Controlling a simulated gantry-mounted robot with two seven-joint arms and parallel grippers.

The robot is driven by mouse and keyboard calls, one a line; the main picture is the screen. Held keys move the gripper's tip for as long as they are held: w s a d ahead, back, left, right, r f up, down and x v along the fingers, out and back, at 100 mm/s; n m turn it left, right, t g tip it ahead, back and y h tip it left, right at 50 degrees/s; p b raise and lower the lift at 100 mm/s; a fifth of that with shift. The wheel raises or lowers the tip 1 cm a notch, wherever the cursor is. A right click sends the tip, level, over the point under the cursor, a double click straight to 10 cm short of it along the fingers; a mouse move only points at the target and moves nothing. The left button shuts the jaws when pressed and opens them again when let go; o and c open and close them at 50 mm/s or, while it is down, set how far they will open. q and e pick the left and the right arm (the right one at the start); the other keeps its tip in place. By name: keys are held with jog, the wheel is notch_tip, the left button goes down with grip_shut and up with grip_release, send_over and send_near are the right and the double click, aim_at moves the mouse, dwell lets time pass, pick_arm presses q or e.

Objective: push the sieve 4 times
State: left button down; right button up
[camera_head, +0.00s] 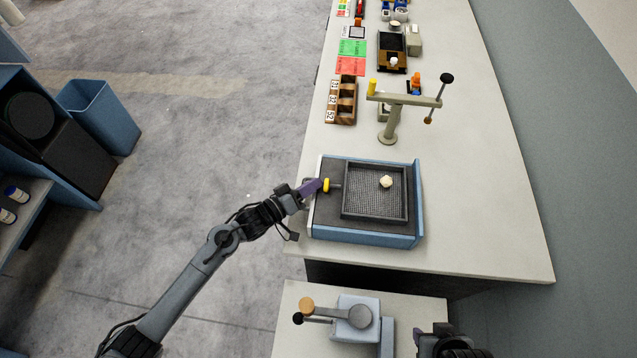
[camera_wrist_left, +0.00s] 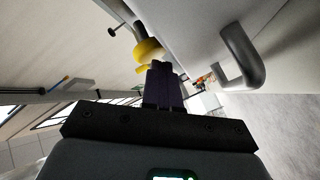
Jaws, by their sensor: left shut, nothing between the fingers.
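The sieve (camera_head: 375,212) is a square dark mesh tray set in a blue-sided frame (camera_head: 365,236) on the long bench. A pale lump (camera_head: 386,181) lies on its mesh. A yellow knob (camera_head: 327,185) on a short rod sticks out from the sieve's left side. My left gripper (camera_head: 319,186) has purple fingers, is shut and empty, and its tips are at the knob's left side. In the left wrist view the yellow knob (camera_wrist_left: 149,51) sits just beyond the shut fingertips (camera_wrist_left: 161,66); I cannot tell whether they touch.
Behind the sieve stands a post with a crossbar (camera_head: 400,100). A wooden numbered rack (camera_head: 341,100) and small items line the far bench. A lower table (camera_head: 290,335) in front carries a device with a round plate (camera_head: 360,316). The bench right of the sieve is clear.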

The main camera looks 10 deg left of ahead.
pick_arm(q)
jog(key=shift+d, duration=0.8)
dwell(0.4)
jog(key=shift+a, duration=0.15)
jog(key=shift+s+a+p, duration=0.15)
jog(key=shift+a+p, duration=0.6)
jog(key=shift+a, duration=1.15)
jog(key=a+p, duration=0.1)
jog(key=a, duration=0.4)
jog(key=shift+s, duration=0.2)
dwell(0.8)
